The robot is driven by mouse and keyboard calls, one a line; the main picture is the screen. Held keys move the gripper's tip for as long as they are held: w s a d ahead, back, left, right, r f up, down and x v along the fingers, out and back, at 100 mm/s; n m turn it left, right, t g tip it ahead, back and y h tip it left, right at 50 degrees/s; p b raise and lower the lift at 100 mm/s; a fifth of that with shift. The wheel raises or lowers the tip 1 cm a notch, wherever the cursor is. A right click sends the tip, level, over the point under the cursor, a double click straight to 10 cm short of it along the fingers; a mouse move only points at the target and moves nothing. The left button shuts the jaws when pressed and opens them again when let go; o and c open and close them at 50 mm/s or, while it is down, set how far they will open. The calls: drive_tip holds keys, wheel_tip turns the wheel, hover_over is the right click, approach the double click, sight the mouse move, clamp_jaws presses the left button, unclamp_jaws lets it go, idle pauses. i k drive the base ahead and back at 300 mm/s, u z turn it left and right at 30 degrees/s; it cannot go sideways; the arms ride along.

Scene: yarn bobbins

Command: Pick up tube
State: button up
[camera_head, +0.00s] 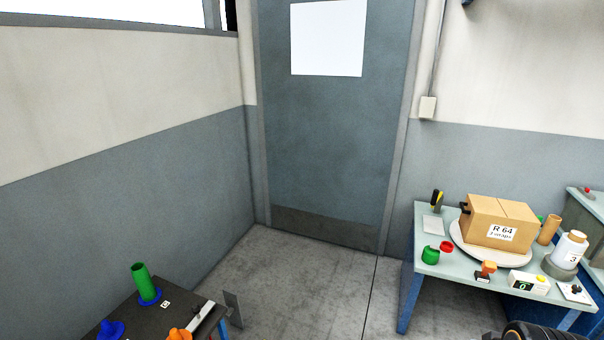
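A green tube (141,279) stands upright on a blue round base (150,297) at the back of the dark table (135,318), lower left. A brown tube (549,229) stands, slightly tilted, on the right-hand table behind a white bobbin. I cannot tell which tube the task means. A dark rounded part, which looks like part of my arm, shows at the bottom edge on the right. The fingers of my gripper do not show.
On the dark table are a blue piece (111,330), an orange piece (179,334) and a pale bar (203,319). The right table (441,270) bears a carton (497,218) on a round plate, a white bobbin (570,249) and small items. The floor (310,285) between is clear.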

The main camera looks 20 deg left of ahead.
sight(142, 278)
drive_tip(key=u, duration=0.5)
drive_tip(key=i, duration=1.25)
drive_tip(key=u, duration=2.05)
drive_tip(key=i, duration=1.2)
drive_tip(key=u, duration=0.8)
